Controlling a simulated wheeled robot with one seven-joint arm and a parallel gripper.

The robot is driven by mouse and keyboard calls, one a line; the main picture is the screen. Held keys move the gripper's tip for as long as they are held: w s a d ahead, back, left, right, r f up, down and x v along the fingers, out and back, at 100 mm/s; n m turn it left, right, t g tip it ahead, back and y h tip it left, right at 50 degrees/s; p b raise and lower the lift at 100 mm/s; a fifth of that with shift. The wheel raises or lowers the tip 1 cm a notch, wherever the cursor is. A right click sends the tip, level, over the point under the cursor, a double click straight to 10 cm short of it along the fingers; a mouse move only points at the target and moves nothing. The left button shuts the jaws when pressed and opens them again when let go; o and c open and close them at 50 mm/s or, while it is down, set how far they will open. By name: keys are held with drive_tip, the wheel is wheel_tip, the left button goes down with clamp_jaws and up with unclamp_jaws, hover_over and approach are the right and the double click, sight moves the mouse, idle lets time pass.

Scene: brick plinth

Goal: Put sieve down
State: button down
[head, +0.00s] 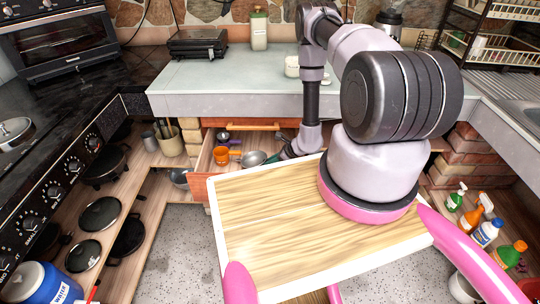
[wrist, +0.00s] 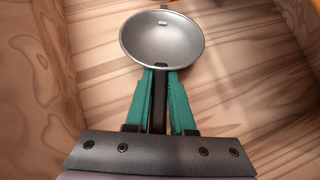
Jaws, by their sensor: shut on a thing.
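The sieve (wrist: 162,42) is a round silver metal bowl with a dark handle in the wrist view. My gripper (wrist: 163,78) has its green fingers shut on the handle from both sides. The bowl points away from the gripper, open side up, over the wooden bottom of a drawer. In the head view the sieve (head: 253,158) shows inside the open drawer (head: 199,188), with my gripper (head: 287,152) to its right. I cannot tell whether the bowl touches the drawer bottom.
An orange cup (head: 220,155) and a small dark pot (head: 224,137) lie in the drawer, left of the sieve. The drawer walls stand close on both sides. The counter (head: 220,82) overhangs behind. Spray bottles (head: 473,214) stand at the right.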

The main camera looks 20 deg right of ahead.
drive_tip(key=w, duration=0.1)
drive_tip(key=w+d, duration=0.1)
drive_tip(key=w, duration=0.3)
drive_tip(key=shift+d, duration=0.35)
drive_tip(key=shift+w+f, duration=0.15)
drive_tip(key=shift+f, duration=0.45)
drive_tip(key=shift+f, duration=0.1)
drive_tip(key=c, duration=0.8)
unclamp_jaws()
drive_tip(key=shift+o, duration=0.2)
drive_tip(key=shift+d, duration=0.1)
drive_tip(key=v, duration=1.2)
